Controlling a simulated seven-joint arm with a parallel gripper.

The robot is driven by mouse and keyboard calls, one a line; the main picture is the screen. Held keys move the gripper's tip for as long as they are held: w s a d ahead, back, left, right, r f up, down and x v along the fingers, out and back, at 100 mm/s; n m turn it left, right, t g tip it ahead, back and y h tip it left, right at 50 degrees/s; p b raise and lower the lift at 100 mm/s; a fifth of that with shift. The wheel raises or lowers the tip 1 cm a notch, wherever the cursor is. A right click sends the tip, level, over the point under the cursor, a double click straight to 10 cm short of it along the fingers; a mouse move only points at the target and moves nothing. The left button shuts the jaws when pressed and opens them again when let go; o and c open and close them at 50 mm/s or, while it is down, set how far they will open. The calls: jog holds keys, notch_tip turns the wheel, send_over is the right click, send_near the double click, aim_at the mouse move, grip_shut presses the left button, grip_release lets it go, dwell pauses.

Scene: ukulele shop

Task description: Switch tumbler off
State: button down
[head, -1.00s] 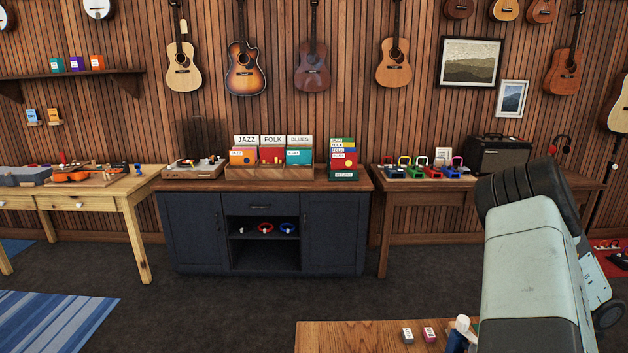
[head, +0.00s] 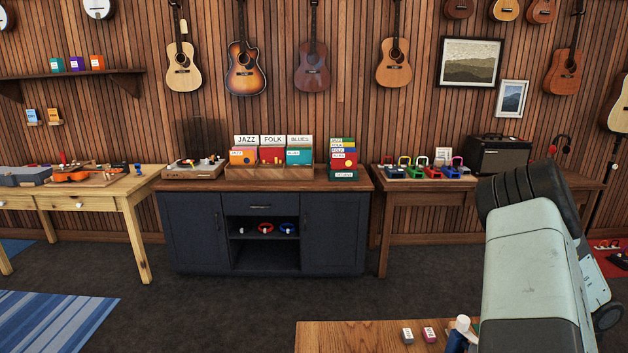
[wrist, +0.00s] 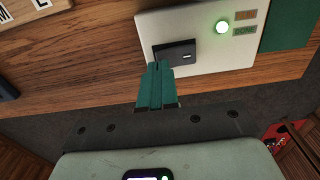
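The tumbler (wrist: 177,51) is a dark rocker switch with a small white mark, set in a pale panel (wrist: 205,62) in the wrist view. A lamp (wrist: 222,27) on the panel glows green, beside an orange and a green label. My gripper (wrist: 158,66) has teal fingers pressed together, with nothing seen between them. Its tips are at the near left edge of the tumbler; I cannot tell whether they touch it. In the head view the tumbler and my fingers are out of sight; only my arm shows at the right.
The panel lies on a wooden tabletop (wrist: 100,60), with a teal item (wrist: 287,25) at its right. In the head view, a near table (head: 345,338) carries a grey box (head: 407,335) and a pink box (head: 429,335). A dark cabinet (head: 190,230) stands farther back.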

jog(key=shift+f, duration=0.8)
dwell(0.4)
jog(key=shift+r, duration=3.5)
jog(key=w+a+r+n+t+y, duration=0.25)
jog(key=a+r+n, duration=0.55)
jog(key=a+r, duration=1.5)
jog(key=s+a+r+n+t+h, duration=0.1)
jog(key=s+a+r+n, duration=0.4)
jog(key=s+a, duration=0.3)
jog(key=s+a+r+n+t+h, duration=0.1)
jog(key=s+a+r+n+t, duration=0.1)
jog(key=s+a+r+n, duration=0.3)
jog(key=s+a, duration=0.3)
jog(key=s, duration=0.2)
jog(key=shift+r, duration=0.25)
